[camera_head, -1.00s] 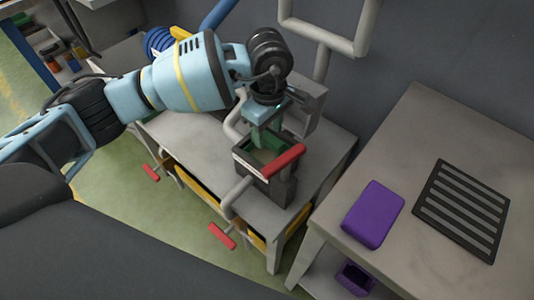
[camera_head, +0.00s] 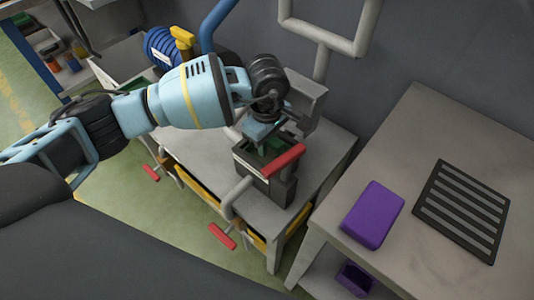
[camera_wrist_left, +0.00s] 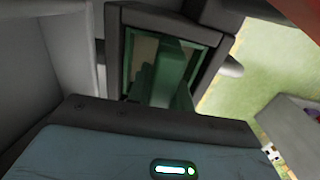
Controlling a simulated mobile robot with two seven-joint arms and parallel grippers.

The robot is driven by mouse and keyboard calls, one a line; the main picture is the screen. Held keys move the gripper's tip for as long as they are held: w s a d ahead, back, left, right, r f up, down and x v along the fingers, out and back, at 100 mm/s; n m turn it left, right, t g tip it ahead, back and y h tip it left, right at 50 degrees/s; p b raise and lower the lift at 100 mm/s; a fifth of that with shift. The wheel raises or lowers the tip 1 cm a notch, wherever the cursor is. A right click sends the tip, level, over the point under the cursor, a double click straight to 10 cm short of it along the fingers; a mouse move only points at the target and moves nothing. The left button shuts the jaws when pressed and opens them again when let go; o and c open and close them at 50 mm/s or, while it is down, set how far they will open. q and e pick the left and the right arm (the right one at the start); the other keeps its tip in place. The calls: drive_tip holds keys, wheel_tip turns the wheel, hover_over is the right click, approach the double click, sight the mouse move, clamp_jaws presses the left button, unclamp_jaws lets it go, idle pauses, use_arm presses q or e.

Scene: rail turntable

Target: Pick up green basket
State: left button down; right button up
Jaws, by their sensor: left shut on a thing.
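The green basket (camera_head: 272,147) sits inside a dark open-topped box fixture (camera_head: 278,188) with a red-tipped handle, on the grey workbench. Only parts of its green rim and inside show. My left gripper (camera_head: 264,143) points down into the top of the fixture and is shut on the basket. Its fingertips are hidden in the head view. In the left wrist view the green basket (camera_wrist_left: 185,75) shows framed by the dark walls of the fixture, just ahead of my gripper's body. My right gripper is not in view.
A grey bracket (camera_head: 306,100) stands close behind the fixture. Red-handled clamps (camera_head: 222,236) stick out at the bench front. At right, another table (camera_head: 400,150) carries a purple block (camera_head: 373,214) and a dark slotted plate (camera_head: 462,210). A blue spool (camera_head: 160,48) stands behind my arm.

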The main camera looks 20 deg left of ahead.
use_arm(q)
drive_tip(key=shift+r, duration=0.15)
idle(0.3)
wheel_tip(320, 180, up, 18)
idle(0.6)
